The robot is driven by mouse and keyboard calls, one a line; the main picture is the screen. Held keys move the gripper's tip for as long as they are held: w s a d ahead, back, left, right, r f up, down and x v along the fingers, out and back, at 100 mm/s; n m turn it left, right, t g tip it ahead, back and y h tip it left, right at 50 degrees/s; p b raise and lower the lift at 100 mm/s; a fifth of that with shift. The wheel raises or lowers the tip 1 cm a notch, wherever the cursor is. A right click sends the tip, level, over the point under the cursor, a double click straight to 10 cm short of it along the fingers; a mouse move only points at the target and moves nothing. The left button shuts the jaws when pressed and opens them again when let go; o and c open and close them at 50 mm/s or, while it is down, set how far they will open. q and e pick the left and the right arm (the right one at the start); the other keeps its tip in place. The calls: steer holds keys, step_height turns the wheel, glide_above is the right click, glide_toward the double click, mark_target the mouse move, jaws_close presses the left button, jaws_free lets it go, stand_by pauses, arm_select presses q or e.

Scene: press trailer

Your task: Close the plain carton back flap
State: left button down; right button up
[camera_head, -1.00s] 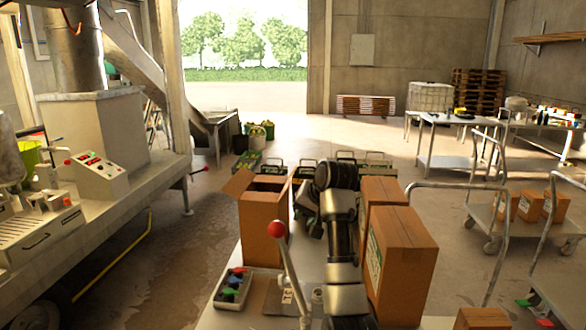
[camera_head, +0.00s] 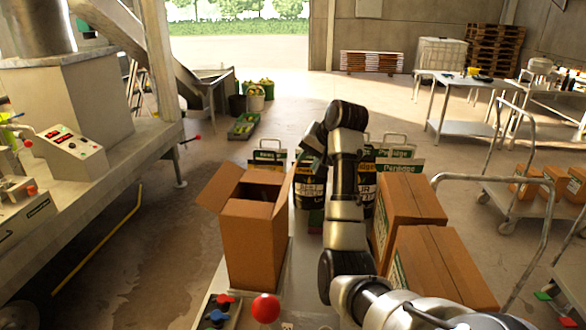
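The plain brown carton (camera_head: 254,245) stands upright on the light work surface, left of my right arm. Its top is open, with a left flap (camera_head: 218,187) spread outward and a right flap (camera_head: 286,192) standing up at a slant. My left gripper is not in view.
Two closed cartons (camera_head: 408,212) (camera_head: 440,268) stand right of my arm. Dark labelled jars (camera_head: 310,188) and signed crates (camera_head: 268,158) are behind the plain carton. A red ball knob (camera_head: 265,308) rises in front. A metal cart handle (camera_head: 490,180) is at right.

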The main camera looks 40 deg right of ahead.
mark_target(292, 176)
steer(key=shift+a+p+x, duration=0.1)
steer(key=shift+p+x, duration=0.85)
steer(key=shift+x, duration=1.55)
steer(key=shift+a+p+x, duration=0.15)
steer(key=shift+p+x, duration=0.75)
steer(key=shift+x, duration=1.6)
steer(key=shift+s+f, duration=0.1)
jaws_close()
